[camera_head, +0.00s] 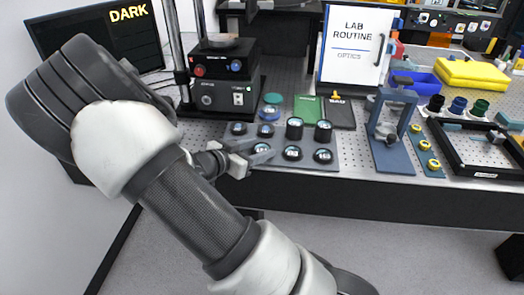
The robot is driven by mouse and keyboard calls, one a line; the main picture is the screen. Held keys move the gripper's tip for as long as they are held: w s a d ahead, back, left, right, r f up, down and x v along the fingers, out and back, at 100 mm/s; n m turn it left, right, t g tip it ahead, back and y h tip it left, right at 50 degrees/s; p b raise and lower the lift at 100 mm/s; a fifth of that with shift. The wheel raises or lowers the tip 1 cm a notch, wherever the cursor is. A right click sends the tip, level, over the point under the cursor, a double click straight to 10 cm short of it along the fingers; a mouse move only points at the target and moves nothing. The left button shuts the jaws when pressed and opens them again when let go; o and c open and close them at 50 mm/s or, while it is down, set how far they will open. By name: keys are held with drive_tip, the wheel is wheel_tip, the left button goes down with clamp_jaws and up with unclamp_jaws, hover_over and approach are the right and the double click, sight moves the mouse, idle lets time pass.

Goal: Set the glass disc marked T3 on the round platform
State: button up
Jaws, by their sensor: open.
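My gripper (254,155) is open at the front left of a grey rack (307,166). Its fingers reach toward the front-left dark-rimmed disc (262,148) and partly cover it; I cannot tell whether they touch it. More discs stand in two rows on the rack, among them the front middle one (292,153) and the front right one (323,156). Their markings are too small to read surely, so I cannot tell which is T3. A round dark platform (222,42) sits on top of the black instrument (222,95) at the back left. It looks empty.
A blue-grey stand (393,160) is right of the rack. A vertical post (178,55) rises beside the instrument. A monitor (100,38) reads DARK. A black-framed tray (485,150) lies far right.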

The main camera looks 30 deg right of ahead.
drive_tip(key=shift+r, duration=0.1)
drive_tip(key=c, duration=0.8)
